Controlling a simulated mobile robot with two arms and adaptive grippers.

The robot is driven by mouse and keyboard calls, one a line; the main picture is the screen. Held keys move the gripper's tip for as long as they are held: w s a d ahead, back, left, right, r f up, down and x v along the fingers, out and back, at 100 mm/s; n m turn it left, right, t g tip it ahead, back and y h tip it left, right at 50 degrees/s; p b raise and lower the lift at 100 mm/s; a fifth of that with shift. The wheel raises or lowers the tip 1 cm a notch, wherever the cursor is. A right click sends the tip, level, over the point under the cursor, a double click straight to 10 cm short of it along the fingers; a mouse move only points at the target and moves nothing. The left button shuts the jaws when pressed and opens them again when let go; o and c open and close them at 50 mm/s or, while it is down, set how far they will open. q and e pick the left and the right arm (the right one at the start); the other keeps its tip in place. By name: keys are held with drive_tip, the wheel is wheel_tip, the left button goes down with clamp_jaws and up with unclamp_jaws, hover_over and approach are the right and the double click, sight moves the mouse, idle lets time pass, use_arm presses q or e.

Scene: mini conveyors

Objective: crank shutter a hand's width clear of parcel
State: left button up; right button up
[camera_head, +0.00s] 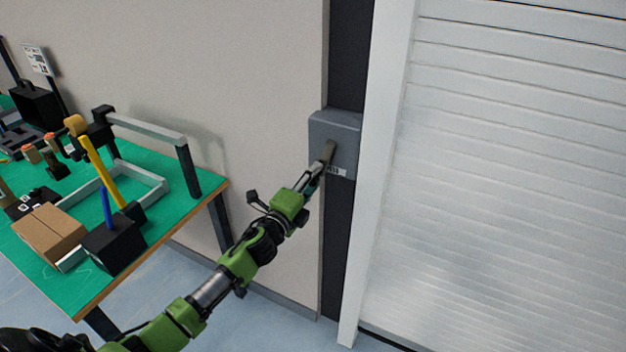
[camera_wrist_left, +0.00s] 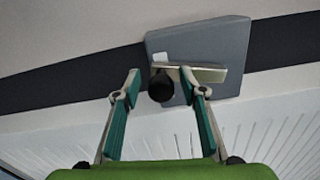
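The ribbed white shutter (camera_head: 500,180) fills the right side of the head view. Its lower part runs close to the floor, and no parcel shows at it. A grey crank box (camera_head: 347,128) is mounted on the dark strip left of the shutter. In the left wrist view, the box (camera_wrist_left: 215,48) carries a metal crank arm (camera_wrist_left: 206,74) with a dark round knob (camera_wrist_left: 161,88). My left gripper (camera_head: 322,170) is at the crank. Its fingers (camera_wrist_left: 161,80) are apart, one on each side of the knob, with gaps visible. My right gripper is not in view.
A green-topped table (camera_head: 155,215) stands at the left with a brown cardboard box (camera_head: 48,232), a black block (camera_head: 115,245), tools and a grey frame. A pale shutter guide (camera_head: 375,170) stands just right of the crank box. The floor between table and shutter looks clear.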

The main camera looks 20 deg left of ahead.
use_arm(q)
drive_tip(key=shift+s, duration=0.15)
drive_tip(key=s, duration=1.1)
drive_tip(key=shift+s+a, duration=0.2)
drive_tip(key=shift+s, duration=0.2)
drive_tip(key=shift+f, duration=0.15)
